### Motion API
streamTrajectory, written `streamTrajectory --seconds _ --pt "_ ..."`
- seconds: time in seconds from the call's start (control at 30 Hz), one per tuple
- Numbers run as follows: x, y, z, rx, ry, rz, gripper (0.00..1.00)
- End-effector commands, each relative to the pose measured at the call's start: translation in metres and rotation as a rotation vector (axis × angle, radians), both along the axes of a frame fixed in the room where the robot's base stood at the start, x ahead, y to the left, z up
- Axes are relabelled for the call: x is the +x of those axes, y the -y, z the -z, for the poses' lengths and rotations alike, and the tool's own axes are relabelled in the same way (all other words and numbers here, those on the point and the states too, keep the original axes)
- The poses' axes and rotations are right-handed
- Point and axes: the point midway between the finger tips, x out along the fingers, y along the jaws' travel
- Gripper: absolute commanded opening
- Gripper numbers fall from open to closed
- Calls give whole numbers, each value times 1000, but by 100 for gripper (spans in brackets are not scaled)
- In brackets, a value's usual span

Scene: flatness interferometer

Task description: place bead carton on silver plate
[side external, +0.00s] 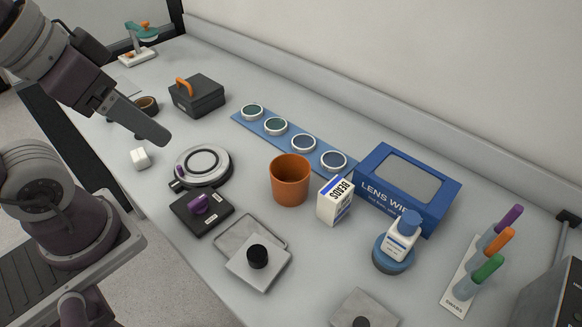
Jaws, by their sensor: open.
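The bead carton (335,201), a small white box with blue bands and "BEADS" on it, stands upright right of an orange-brown cup. A flat silver-grey plate (236,230) with rounded corners lies on the bench, left of and nearer than the carton. A square grey piece with a black knob (241,275) overlaps its near side and hides part of it. Another grey piece with a dark knob (362,303) is cut by the bottom edge. My gripper (158,134) is open and empty at upper left, above the bench, well apart from the carton; one finger mostly hides the other.
The cup (290,182) and blue lens-wipes box (390,193) crowd the carton. A black block with purple knob (203,222), round instrument (202,164) and blue lens strip (313,156) lie around.

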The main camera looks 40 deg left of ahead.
Motion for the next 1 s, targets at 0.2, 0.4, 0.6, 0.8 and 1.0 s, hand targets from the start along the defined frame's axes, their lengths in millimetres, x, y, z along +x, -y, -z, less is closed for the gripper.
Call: streamTrajectory --seconds 0.2,0.4,0.6,0.8,1.0 --pt "19 12 1 -33 5 26 67" --pt "130 94 35 -209 64 63 67" --pt "202 163 136 -196 176 -17 67" --pt "215 179 213 -51 348 -20 67" --pt "217 179 234 4 424 1 67"
